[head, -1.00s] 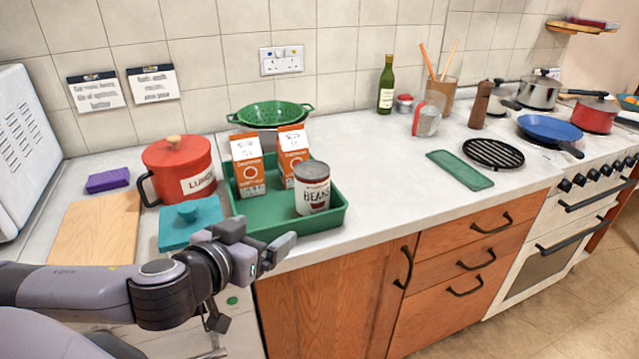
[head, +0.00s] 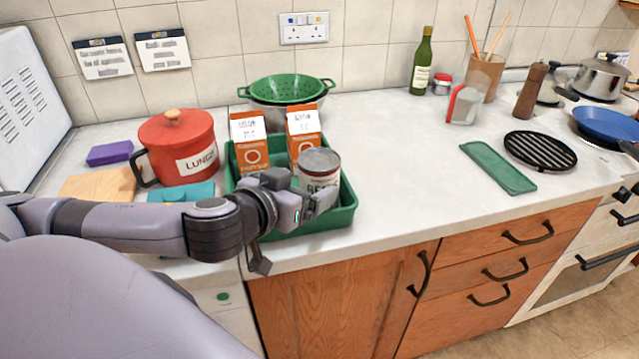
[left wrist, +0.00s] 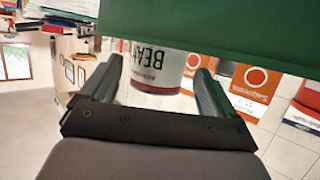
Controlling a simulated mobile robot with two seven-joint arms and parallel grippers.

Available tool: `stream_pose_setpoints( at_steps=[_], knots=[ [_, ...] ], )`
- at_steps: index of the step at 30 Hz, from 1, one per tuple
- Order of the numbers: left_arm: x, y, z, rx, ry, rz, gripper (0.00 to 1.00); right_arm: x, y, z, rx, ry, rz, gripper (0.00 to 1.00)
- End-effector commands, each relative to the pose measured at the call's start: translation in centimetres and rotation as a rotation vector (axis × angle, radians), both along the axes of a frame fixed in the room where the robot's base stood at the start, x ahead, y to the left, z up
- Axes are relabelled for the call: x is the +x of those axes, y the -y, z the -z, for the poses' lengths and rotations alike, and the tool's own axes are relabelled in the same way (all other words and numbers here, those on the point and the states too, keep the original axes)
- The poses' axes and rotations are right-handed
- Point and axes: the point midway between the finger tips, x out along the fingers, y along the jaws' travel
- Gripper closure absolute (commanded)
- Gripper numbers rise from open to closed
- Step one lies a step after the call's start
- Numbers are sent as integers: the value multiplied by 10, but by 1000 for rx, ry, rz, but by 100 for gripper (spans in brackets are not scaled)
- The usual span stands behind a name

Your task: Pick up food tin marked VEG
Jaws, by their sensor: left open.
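No tin marked VEG can be read in these frames. The one food tin (head: 319,165) in sight has a grey lid and a white label, partly covered by my gripper. In the left wrist view the tin (left wrist: 158,72) appears upside down and its label shows "BEA". It stands upright in the green tray (head: 346,207), at the front right. My left gripper (head: 302,192) is open at the tray's front edge, close in front of the tin. In the left wrist view the tin shows between the two fingers, not gripped. My right gripper is not in view.
Two orange cartons (head: 250,145) (head: 304,130) stand behind the tin in the tray. A red pot (head: 180,148) marked LUNCH and a teal board (head: 180,193) are to the left. A green colander (head: 287,90) is behind.

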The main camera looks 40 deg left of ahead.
Motion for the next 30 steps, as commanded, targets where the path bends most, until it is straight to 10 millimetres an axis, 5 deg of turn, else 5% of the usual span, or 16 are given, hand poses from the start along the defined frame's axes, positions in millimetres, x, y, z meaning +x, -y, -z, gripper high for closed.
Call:
stream_pose_setpoints(
  at_steps=[9,20,26,30],
  knots=[
    [36,-3,11,-1,1,-2,11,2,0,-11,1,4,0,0],
    [43,-4,15,0,0,1,11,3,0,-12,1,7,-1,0],
    [42,-4,15,0,0,1,69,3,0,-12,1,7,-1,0],
    [43,-4,13,0,4,1,72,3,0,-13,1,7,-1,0]
  ],
)
